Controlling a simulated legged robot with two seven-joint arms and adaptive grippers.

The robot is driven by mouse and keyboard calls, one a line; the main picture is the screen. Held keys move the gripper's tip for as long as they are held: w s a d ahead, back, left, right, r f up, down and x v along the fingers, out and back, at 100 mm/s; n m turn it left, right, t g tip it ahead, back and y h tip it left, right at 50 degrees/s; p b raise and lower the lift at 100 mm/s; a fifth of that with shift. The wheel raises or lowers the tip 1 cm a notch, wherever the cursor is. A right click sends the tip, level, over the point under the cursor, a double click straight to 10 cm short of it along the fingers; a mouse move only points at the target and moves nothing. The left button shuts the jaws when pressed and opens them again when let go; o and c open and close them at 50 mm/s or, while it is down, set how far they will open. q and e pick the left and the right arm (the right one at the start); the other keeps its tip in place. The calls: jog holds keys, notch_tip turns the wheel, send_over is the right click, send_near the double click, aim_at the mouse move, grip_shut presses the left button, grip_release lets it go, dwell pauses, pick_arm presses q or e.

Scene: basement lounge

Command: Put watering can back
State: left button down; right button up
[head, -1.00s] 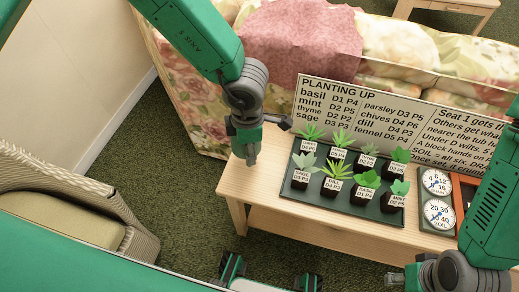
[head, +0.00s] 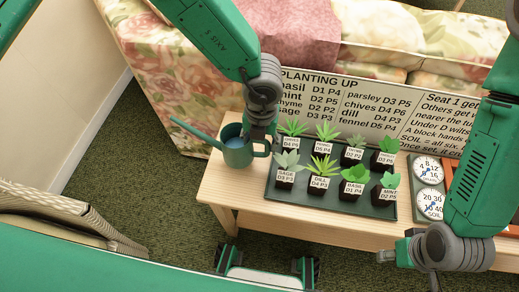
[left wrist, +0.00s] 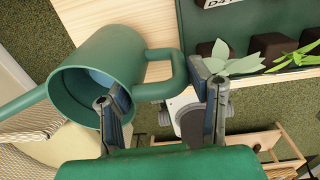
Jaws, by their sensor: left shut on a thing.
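The green watering can (head: 233,155), with a long spout pointing left and blue inside, is at the left end of the wooden table (head: 222,190). I cannot tell whether its base touches the tabletop. My left gripper (head: 262,135) is at the can's handle, on its right side, beside the plant tray.
A dark green tray (head: 330,204) of labelled potted plants stands just right of the can. Two dials (head: 428,186) stand further right. A lettered board (head: 370,110) stands behind, before a floral sofa (head: 180,75). A wicker chair (head: 60,225) is at the left.

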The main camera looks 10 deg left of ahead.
aim_at(253, 157)
pick_arm(q)
jog(key=a+f, duration=0.1)
jog(key=f, duration=0.1)
jog(key=a+f, duration=0.1)
jog(key=shift+f+b, duration=0.35)
jog(key=shift+f, duration=0.05)
jog(key=shift+d+r, duration=0.1)
jog(key=shift+d, duration=0.55)
jog(key=c, duration=0.8)
grip_release()
jog(key=shift+d, duration=0.2)
jog(key=shift+o, duration=0.2)
jog(key=shift+a, duration=0.6)
jog(key=shift+a+r, duration=0.1)
jog(key=r+p, duration=0.1)
jog(key=r, duration=0.2)
jog(key=r+p, duration=0.1)
jog(key=r, duration=0.7)
jog(key=shift+d+r+p, duration=0.2)
jog(key=shift+d+p, duration=0.2)
jog(key=shift+a+r, duration=0.2)
jog(key=shift+r, duration=0.05)
pick_arm(e)
jog(key=shift+a+r, duration=0.4)
jog(key=shift+r, duration=0.25)
jog(key=shift+a+r, duration=0.35)
jog(key=shift+r, duration=0.25)
